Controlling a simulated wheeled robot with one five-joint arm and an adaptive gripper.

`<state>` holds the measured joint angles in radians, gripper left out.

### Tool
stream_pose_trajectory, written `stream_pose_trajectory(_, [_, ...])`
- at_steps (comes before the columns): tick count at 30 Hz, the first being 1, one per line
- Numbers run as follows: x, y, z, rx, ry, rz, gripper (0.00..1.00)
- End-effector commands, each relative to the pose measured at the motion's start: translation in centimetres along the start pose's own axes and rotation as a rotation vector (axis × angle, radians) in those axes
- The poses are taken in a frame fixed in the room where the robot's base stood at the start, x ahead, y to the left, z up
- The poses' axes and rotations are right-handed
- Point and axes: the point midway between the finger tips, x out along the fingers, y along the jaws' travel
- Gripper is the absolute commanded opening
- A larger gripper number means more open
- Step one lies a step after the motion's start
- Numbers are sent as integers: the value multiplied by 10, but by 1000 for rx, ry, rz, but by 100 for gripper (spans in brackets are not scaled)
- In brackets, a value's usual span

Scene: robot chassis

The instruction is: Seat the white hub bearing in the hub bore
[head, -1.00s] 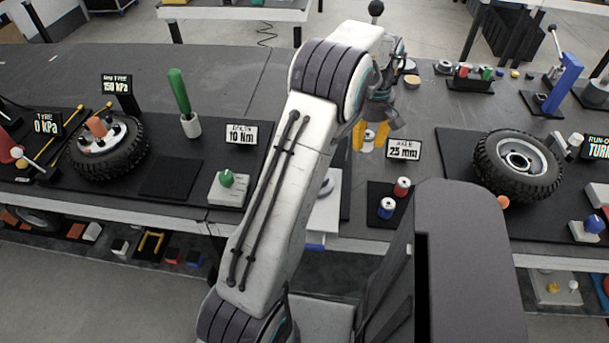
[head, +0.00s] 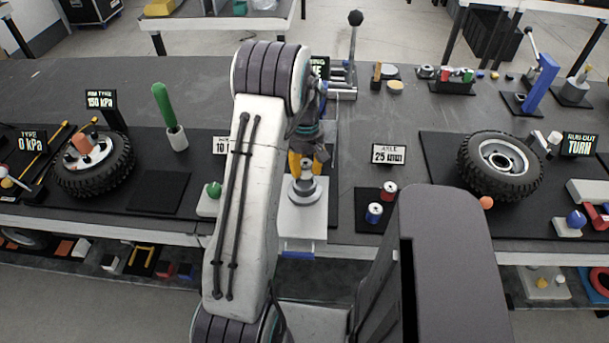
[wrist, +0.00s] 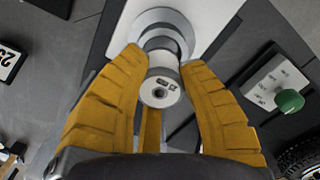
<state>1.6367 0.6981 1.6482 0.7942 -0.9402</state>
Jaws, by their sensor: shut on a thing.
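My gripper (wrist: 162,60) has yellow fingers and is shut on the white hub bearing (wrist: 160,93), a short white cylinder with a small dark centre hole and dark marks on its end face. The grey round hub (wrist: 150,16) lies just beyond the bearing on a white block. The bearing overlaps the hub's middle, so the bore is hidden, and I cannot tell whether they touch. In the head view my gripper (head: 308,165) points down just above and behind the hub (head: 304,190). The bearing is not clearly visible there.
The white block (head: 303,222) stands at the bench's front edge. A "25 mm" sign (head: 389,155) and red and blue spools (head: 374,212) are to its right. A green-knobbed box (wrist: 276,92) is nearby. A lever press (head: 350,60) stands behind my gripper.

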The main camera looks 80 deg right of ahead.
Motion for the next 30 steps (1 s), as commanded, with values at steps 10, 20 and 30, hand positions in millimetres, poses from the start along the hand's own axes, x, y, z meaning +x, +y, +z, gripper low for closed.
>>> stream_pose_trajectory(10, [26,-2,-2,0,-2,-2,2])
stream_pose_trajectory(20, [42,-2,-2,-1,1,1,2])
stream_pose_trajectory(30, [47,-2,-2,-1,0,1,2])
